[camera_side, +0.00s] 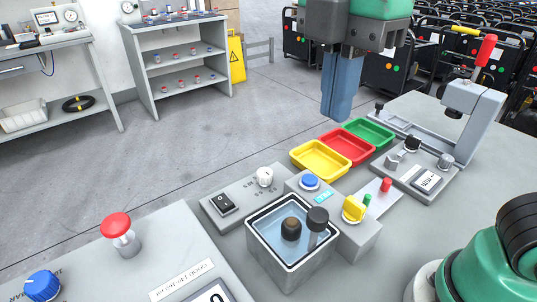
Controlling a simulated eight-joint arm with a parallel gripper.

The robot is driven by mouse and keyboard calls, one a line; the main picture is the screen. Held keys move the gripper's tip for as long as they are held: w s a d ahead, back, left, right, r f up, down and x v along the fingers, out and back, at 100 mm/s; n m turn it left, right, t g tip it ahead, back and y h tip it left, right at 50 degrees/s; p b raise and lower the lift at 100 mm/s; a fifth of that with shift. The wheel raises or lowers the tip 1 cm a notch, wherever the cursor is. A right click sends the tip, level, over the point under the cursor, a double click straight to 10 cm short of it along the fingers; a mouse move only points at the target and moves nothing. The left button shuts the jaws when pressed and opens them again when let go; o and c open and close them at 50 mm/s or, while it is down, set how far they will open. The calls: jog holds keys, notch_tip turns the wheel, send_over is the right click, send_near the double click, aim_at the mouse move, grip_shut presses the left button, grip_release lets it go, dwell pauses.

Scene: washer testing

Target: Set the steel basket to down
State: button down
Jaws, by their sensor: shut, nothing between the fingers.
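The square steel tank (272,262) stands at the front centre, filled with bluish liquid. Inside it are a dark round piece (291,229) and a taller grey post with a black cap (317,217). I cannot clearly make out the steel basket or tell whether it is up or down. My gripper (338,116) points down with its blue fingers shut and empty. In the picture it is above and behind the tank, near the coloured trays, touching nothing that I can see.
Yellow (320,160), red (346,147) and green (370,133) trays lie behind the tank. A yellow knob (353,209), blue button (310,181) and white dial (265,176) adjoin it. A red-handled press (472,100) stands right. A red mushroom button (117,225) stands left.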

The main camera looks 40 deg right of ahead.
aim_at(317, 213)
notch_tip(317, 213, down, 13)
jog(key=shift+f, duration=0.15)
dwell(0.5)
jog(key=shift+f, duration=2.05)
jog(key=shift+r, duration=0.15)
notch_tip(317, 213, up, 14)
jog(key=w+d+f+m+t, duration=0.6)
jog(key=d+f+m, duration=0.5)
jog(key=m, duration=0.7)
jog(key=shift+w+d+f+t, duration=0.25)
jog(key=shift+d+t, duration=0.1)
jog(key=shift+t, duration=0.25)
